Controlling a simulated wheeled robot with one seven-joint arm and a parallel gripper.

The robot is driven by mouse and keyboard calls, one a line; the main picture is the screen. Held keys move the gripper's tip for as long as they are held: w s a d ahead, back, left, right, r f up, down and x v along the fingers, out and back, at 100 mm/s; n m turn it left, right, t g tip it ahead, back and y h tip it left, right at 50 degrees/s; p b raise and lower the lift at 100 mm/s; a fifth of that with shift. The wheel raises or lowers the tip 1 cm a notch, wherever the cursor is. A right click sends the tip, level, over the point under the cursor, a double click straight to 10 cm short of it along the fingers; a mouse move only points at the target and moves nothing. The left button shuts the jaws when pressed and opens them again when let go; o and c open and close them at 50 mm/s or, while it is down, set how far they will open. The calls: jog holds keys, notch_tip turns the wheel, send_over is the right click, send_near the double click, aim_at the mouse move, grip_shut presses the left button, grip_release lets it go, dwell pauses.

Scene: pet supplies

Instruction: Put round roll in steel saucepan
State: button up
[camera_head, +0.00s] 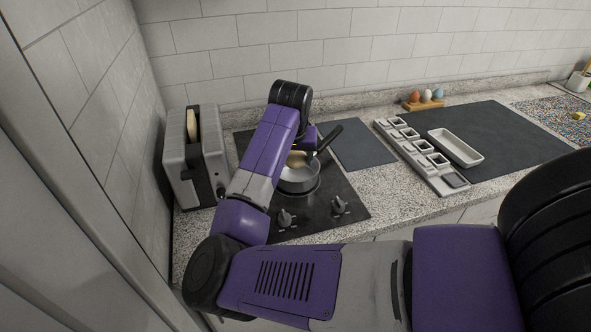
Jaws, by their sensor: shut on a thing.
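The steel saucepan (300,184) stands on the black cooktop, its dark handle (330,136) pointing up and to the right. A tan round roll (296,159) shows at the pan's mouth, partly covered by my arm. My gripper (302,153) is over the pan, largely hidden behind my purple forearm, and is shut on the roll. I cannot tell whether the roll touches the pan's bottom.
A grey toaster (198,160) with a bread slice stands left of the cooktop (335,190). A row of small compartments (420,157), a white dish (455,147) and an egg holder (424,104) are to the right.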

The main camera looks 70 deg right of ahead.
aim_at(295, 180)
jog(key=shift+f, duration=2.55)
jog(key=shift+f, duration=0.1)
jog(key=o, duration=1.2)
jog(key=b+v, duration=0.1)
jog(key=v, duration=1.1)
jog(key=shift+s, duration=0.1)
